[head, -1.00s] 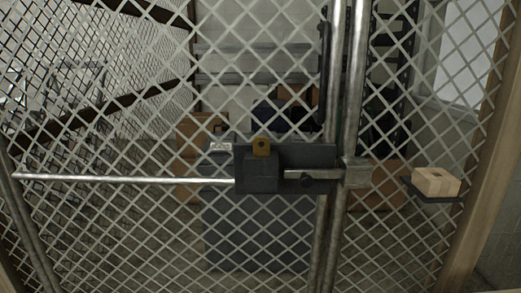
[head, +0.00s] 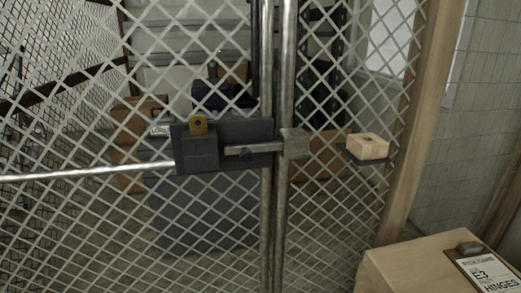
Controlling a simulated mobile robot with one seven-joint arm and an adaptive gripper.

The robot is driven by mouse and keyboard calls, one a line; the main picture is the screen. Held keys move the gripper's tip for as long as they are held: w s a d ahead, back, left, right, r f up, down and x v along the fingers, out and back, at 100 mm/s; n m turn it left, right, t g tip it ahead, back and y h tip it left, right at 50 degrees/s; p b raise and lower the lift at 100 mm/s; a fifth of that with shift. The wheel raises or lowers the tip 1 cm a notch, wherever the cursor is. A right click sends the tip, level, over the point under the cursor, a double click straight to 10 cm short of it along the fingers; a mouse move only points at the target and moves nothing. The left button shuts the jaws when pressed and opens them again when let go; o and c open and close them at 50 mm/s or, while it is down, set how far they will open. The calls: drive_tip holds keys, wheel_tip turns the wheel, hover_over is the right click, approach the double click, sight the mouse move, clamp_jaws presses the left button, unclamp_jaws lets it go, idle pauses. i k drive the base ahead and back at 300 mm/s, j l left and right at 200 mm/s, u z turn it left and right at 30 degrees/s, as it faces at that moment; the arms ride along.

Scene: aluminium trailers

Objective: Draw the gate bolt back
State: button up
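The gate bolt (head: 238,150) is a metal bar on a dark lock plate (head: 258,131) in the middle of the head view. Its right end reaches a metal keeper (head: 294,143) on the gate post. A long horizontal rail (head: 85,172) runs left from the housing. My gripper is not in view.
A small wooden block (head: 367,146) sits on a dark ledge (head: 362,160) right of the post. Boxes and shelving show behind the mesh. A wooden post (head: 420,120) borders a tiled wall.

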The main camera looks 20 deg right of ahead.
sight(246, 151)
drive_tip(key=j+z, duration=0.35)
drive_tip(key=k+j+z, duration=0.1)
drive_tip(key=j+z, duration=0.25)
drive_tip(key=j, duration=0.15)
